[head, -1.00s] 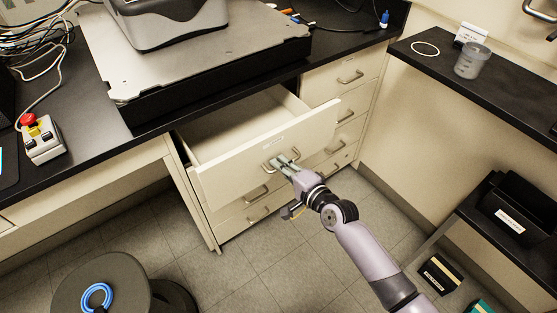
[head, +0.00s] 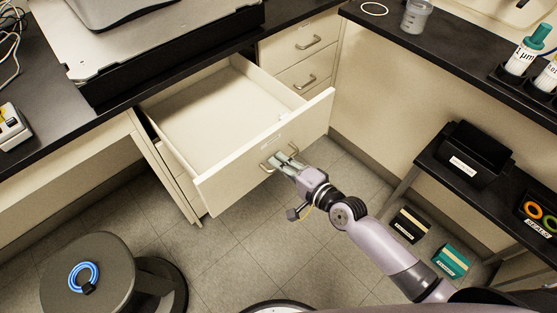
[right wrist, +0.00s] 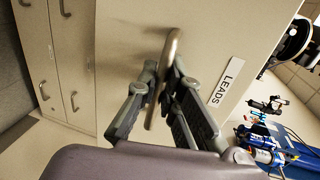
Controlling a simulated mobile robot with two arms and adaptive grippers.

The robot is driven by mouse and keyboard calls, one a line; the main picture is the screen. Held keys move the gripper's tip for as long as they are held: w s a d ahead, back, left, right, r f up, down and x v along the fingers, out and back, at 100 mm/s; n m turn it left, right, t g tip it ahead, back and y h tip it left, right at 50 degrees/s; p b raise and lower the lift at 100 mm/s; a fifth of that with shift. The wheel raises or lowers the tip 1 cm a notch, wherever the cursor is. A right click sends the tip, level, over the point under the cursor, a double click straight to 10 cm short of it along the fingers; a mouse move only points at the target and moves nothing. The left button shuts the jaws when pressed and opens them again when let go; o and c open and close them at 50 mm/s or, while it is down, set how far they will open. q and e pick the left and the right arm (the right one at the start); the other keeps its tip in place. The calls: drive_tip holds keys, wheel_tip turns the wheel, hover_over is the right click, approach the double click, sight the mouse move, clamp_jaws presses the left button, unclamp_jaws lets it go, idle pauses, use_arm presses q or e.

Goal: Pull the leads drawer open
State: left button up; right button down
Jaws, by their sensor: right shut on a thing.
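The leads drawer (head: 268,150) stands well out from the cabinet under the bench in the head view. Its inside shows and looks empty. Its front carries a metal bar handle (right wrist: 166,75) and a label reading LEADS (right wrist: 224,82) in the right wrist view. My right gripper (head: 281,163) is shut on the handle. In the right wrist view its fingers (right wrist: 160,90) lie on both sides of the bar. My left gripper is not in view.
A round stool (head: 88,275) with a coiled blue cable stands at the lower left. A black bin (head: 468,155) sits on a low shelf at the right, with boxes (head: 452,260) on the floor below. Closed drawers (head: 309,42) lie beyond the open one. Tiled floor is clear before it.

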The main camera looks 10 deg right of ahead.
drive_tip(key=c, duration=2)
unclamp_jaws()
drive_tip(key=v, duration=1.2)
drive_tip(key=shift+f, duration=0.1)
